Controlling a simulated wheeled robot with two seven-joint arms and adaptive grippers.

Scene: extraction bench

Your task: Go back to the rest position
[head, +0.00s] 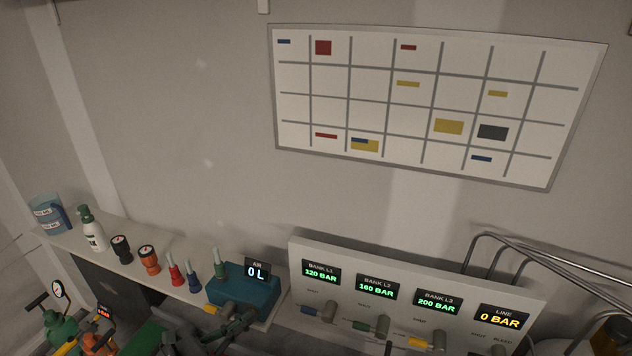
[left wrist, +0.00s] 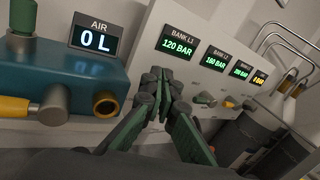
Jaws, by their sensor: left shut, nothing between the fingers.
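My left gripper (head: 247,316) is at the bottom of the head view, in front of the teal air box (head: 245,291). Its dark green fingers fill the middle of the left wrist view (left wrist: 160,80), tips together and with nothing between them. The gripper appears just right of the teal box there, and I cannot tell if it touches anything. The air display (head: 257,271) reads 0 L. My right gripper is in neither view.
A grey valve panel (head: 400,268) with bank displays and valve handles stands to the right. Green and orange fittings (head: 65,330) crowd the lower left.

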